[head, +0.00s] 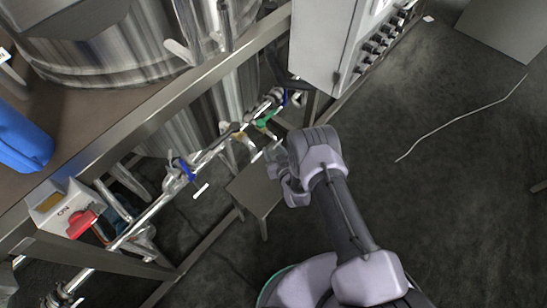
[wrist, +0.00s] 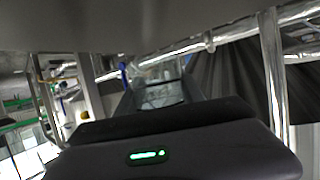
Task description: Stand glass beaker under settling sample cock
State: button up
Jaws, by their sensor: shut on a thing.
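My gripper (head: 275,160) reaches in from the right toward the pipe run below the steel platform. In the wrist view it is shut on a clear glass thing, the glass beaker (wrist: 162,92), which shows beyond the dark gripper body. In the head view the beaker is small and hard to make out at the fingertips. Small cocks sit along the pipe close by: one with a green handle (head: 266,118), one with a yellow handle (head: 240,137) and one with a blue handle (head: 183,169). I cannot tell which is the settling sample cock.
A small grey stand (head: 257,190) is just below and left of my gripper. A control cabinet (head: 328,45) stands behind it. The dark floor on the right is mostly clear, with a thin white cable (head: 450,122).

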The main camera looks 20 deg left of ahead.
aim_at(273, 154)
notch_tip(273, 154, down, 3)
jog(key=shift+f+b, duration=0.15)
jog(key=shift+b, duration=0.7)
jog(key=shift+r, duration=0.25)
jog(key=o, duration=1.4)
jog(key=shift+f, duration=0.15)
jog(key=shift+o, duration=0.2)
jog(key=p+v, duration=0.3)
jog(key=v, duration=0.2)
jog(key=p+v, duration=0.4)
jog(key=v, duration=0.2)
jog(key=shift+s+r, duration=0.2)
jog(key=shift+r, duration=0.15)
jog(key=shift+s+d+p, duration=0.25)
jog(key=shift+p, duration=0.05)
